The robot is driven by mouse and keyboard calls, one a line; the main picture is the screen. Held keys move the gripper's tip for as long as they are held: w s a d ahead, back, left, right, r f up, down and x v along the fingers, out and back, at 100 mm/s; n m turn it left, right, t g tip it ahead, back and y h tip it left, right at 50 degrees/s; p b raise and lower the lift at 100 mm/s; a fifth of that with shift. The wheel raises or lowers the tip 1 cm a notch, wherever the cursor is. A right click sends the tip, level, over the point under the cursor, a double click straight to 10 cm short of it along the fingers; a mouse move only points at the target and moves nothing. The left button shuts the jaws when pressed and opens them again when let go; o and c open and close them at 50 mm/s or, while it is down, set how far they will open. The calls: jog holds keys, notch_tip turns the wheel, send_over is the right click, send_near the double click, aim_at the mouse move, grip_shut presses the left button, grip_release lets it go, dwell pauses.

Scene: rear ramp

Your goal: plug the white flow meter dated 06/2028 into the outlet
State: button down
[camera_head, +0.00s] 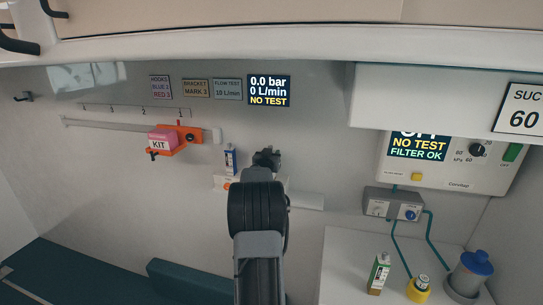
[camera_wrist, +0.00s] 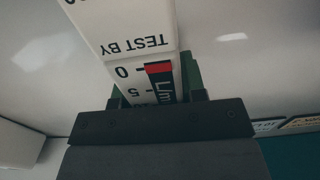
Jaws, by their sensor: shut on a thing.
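My gripper (camera_head: 266,158) is shut on a white flow meter (camera_wrist: 125,28), seen close up in the wrist view. It shows "TEST BY" lettering, upside down, and a scale with 0 and 5 beside a dark "L/min" strip with a red end. Its date is out of frame. Green shows at both sides of its lower part. In the head view the gripper is in front of the rear wall, and the held meter is hidden by my arm. A white wall unit (camera_head: 222,183) with an orange spot, partly behind my arm, may be the outlet; I cannot tell.
A small blue-and-white item (camera_head: 230,158) stands above that unit. An orange bracket (camera_head: 190,136) with a pink kit sits on the rail at left. A grey box (camera_head: 394,204) with knobs and hoses is at right. The counter (camera_head: 340,262) holds a carton, a yellow item and a blue-lidded jar.

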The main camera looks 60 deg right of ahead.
jog(key=shift+f, duration=0.3)
jog(key=c, duration=0.9)
grip_release()
jog(key=o, duration=0.3)
jog(key=shift+a, duration=0.1)
jog(key=b+v, duration=0.3)
jog(key=v, duration=1)
jog(key=shift+a+b, duration=0.3)
jog(key=shift+b, duration=0.1)
jog(key=shift+s+r, duration=0.1)
